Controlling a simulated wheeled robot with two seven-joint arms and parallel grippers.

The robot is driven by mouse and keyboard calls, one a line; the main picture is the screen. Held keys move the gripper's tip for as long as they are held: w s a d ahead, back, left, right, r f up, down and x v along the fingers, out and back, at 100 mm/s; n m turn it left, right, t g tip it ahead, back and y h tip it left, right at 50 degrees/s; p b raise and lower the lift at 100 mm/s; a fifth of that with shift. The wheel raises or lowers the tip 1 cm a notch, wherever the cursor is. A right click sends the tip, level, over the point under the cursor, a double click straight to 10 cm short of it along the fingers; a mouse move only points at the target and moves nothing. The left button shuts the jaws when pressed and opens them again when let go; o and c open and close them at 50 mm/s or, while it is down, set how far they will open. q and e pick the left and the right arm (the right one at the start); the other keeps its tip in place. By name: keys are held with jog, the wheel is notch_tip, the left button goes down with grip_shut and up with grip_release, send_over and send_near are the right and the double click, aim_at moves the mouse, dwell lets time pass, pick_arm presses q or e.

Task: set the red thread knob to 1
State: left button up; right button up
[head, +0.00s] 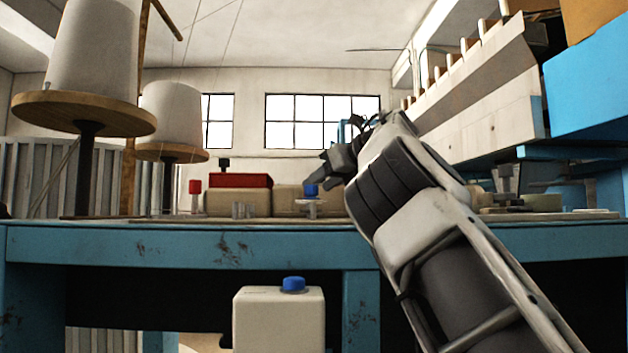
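A small red knob (195,187) stands upright at the left end of a beige sewing machine (230,203) on the blue table. No number on it can be read from here. My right arm reaches in from the lower right. Its dark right gripper (330,170) hangs above the table, to the right of the red knob and clearly apart from it, close to a blue knob (311,189). Its fingers are small and overlap, so their opening is unclear. My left gripper is not in view.
The machine has a red top (241,180). Large white thread cones (92,50) stand on wooden discs at the left. A cream box with a blue knob (293,284) is in front of the blue table (180,245). A blue box (590,85) is at upper right.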

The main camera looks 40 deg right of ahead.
jog(key=shift+p+x, duration=0.35)
jog(key=shift+x, duration=0.85)
jog(key=shift+w+f, duration=0.2)
jog(key=shift+w, duration=0.25)
